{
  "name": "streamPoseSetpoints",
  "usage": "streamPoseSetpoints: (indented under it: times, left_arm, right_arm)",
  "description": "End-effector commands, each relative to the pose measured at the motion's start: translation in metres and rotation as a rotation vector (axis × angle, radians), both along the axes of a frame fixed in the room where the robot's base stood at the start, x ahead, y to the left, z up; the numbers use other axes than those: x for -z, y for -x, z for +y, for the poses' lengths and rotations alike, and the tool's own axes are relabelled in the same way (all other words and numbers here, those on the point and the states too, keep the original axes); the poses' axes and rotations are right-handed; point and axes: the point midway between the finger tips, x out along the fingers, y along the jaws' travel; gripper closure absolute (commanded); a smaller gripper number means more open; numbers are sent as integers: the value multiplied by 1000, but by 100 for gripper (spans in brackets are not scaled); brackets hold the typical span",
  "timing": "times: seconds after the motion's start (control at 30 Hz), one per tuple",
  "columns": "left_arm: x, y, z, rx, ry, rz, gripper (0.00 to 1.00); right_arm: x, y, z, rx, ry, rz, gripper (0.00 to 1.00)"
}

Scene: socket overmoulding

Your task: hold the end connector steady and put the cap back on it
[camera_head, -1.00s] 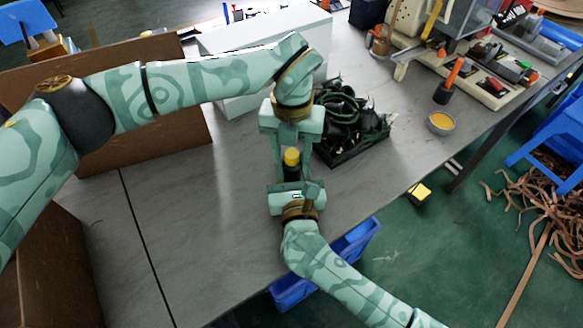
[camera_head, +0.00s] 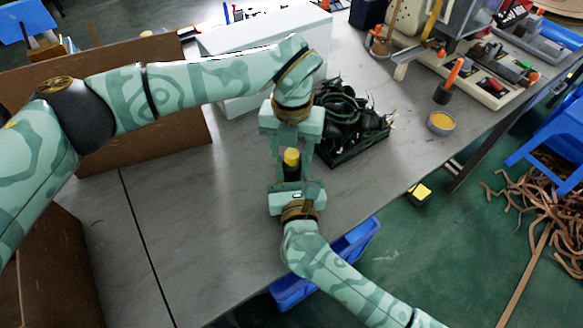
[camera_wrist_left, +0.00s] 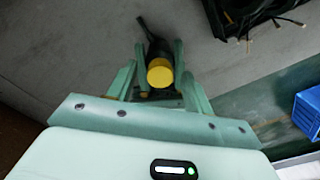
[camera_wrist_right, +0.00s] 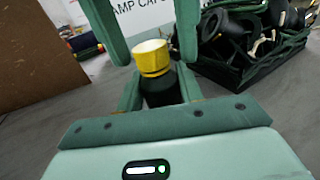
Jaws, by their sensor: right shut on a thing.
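The black end connector (camera_wrist_right: 160,92) stands upright with the yellow cap (camera_wrist_right: 152,58) on its top end. In the head view the cap (camera_head: 291,157) shows between the two grippers. My right gripper (camera_head: 293,182) is shut on the connector's black body below the cap. My left gripper (camera_head: 292,152) comes down from above with its fingers on either side of the cap. Its fingers are open, with gaps beside the cap in the right wrist view. In the left wrist view the cap (camera_wrist_left: 160,73) faces the camera, and a black cable end sticks out beyond it. How tightly the cap sits is unclear.
A black crate (camera_head: 350,152) of dark cables and parts stands just right of the grippers. A white box (camera_head: 225,45) and brown boards are behind and left. A blue bin (camera_head: 357,240) is below the table edge.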

Motion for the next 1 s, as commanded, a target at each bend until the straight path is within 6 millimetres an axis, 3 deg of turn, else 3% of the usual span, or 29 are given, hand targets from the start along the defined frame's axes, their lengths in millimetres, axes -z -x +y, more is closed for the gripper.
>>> streamPoseSetpoints:
  times: [0.27,0.7,1.0]
  left_arm:
    - [-7,-1,0,-1,0,-1,49]
    - [-92,-1,0,-1,0,-3,49]
    - [-119,-1,0,-1,0,1,49]
  right_arm:
    - [0,0,0,0,0,1,100]
    - [0,0,0,0,0,1,100]
    - [0,0,0,0,0,1,100]
